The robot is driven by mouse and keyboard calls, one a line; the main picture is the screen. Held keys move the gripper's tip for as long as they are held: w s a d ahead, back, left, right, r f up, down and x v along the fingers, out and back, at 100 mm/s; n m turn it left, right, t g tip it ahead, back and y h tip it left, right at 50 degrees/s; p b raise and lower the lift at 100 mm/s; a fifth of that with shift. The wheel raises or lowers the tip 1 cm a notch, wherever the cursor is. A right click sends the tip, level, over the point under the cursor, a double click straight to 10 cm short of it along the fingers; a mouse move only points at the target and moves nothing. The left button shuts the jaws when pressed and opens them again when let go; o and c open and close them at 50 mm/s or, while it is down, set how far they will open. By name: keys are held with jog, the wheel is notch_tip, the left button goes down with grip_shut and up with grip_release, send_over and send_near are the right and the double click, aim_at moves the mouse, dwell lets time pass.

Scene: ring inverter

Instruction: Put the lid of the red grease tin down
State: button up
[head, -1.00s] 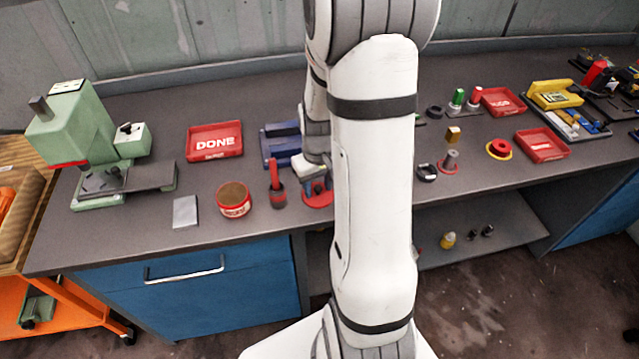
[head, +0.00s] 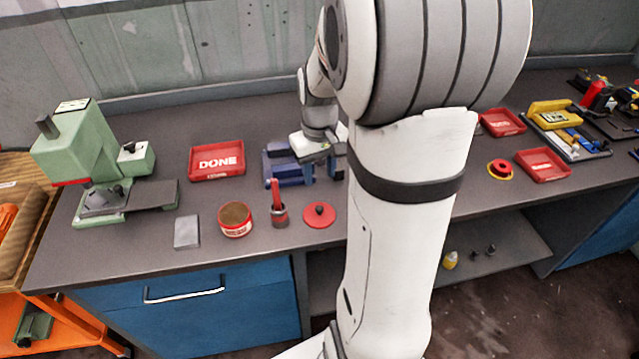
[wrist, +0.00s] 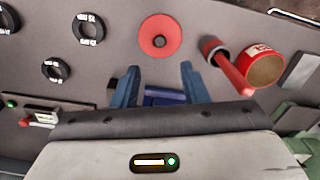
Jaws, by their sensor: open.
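The round red lid (head: 319,214) with a dark knob lies flat on the workbench, right of the red-handled brush in its holder (head: 278,208). The open red grease tin (head: 235,219) stands left of the brush, its tan contents showing. In the wrist view the lid (wrist: 160,36) lies beyond the fingertips, apart from them, with the tin (wrist: 264,68) to its right. My gripper (wrist: 158,70) is open and empty, its two blue fingers spread. In the head view it hangs near the blue fixture, its fingers partly hidden.
A blue fixture (head: 290,172) stands behind the lid. A red DONE tray (head: 217,161), a grey plate (head: 187,232) and a green press (head: 90,155) are to the left. Black rings (wrist: 88,29) lie near the lid in the wrist view. My arm hides part of the bench.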

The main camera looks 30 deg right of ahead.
jog(key=s+a+r+t, duration=0.3)
jog(key=s+a+r, duration=0.3)
jog(key=s+a, duration=0.5)
jog(key=shift+s+a+r, duration=0.35)
jog(key=shift+s+a, duration=0.05)
jog(key=shift+s, duration=0.3)
jog(key=shift+s, duration=0.15)
jog(key=shift+c, duration=0.4)
